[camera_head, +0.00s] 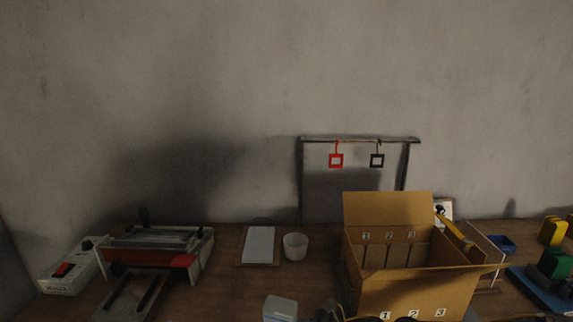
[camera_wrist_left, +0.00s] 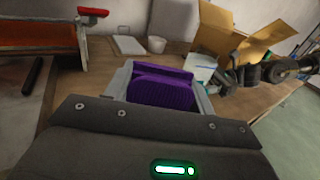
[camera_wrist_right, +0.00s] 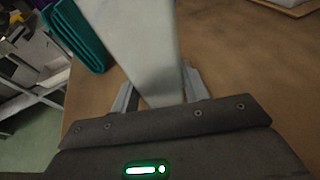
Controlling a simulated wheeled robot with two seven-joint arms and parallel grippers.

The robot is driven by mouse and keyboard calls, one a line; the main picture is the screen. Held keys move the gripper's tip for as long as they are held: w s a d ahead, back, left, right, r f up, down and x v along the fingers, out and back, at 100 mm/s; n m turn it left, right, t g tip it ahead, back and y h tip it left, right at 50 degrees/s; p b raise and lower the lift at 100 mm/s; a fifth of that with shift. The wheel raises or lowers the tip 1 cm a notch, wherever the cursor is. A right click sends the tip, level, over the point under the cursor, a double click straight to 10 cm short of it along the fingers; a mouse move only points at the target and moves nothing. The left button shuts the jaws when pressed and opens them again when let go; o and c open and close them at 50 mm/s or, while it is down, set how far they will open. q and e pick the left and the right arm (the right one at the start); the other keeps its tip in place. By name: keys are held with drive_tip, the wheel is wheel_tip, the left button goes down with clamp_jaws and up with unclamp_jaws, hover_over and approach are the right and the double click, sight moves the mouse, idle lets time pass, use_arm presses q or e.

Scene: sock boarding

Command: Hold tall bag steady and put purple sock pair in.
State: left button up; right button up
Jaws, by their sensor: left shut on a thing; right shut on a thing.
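The purple sock pair (camera_wrist_left: 162,88) is between the fingers of my left gripper (camera_wrist_left: 160,92) in the left wrist view. The tall bag (camera_wrist_right: 135,40) is pale and long in the right wrist view, and my right gripper (camera_wrist_right: 158,95) is shut on it. A pale box-like top (camera_head: 280,308), which looks like the bag, shows at the bottom edge of the head view. In the left wrist view the bag (camera_wrist_left: 203,70) is partly hidden by my right gripper (camera_wrist_left: 220,82), to the right of the socks. The sock pair is apart from the bag.
An open cardboard box (camera_head: 415,292) with numbered compartments stands on the right of the table. A sealer-like machine (camera_head: 155,250) stands at left. A white cup (camera_head: 295,246) and a white pad (camera_head: 259,245) are behind the bag. A teal folded item (camera_wrist_right: 75,35) lies near the bag.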

idle(0.3)
drive_tip(key=o, duration=0.8)
drive_tip(key=shift+o, duration=0.2)
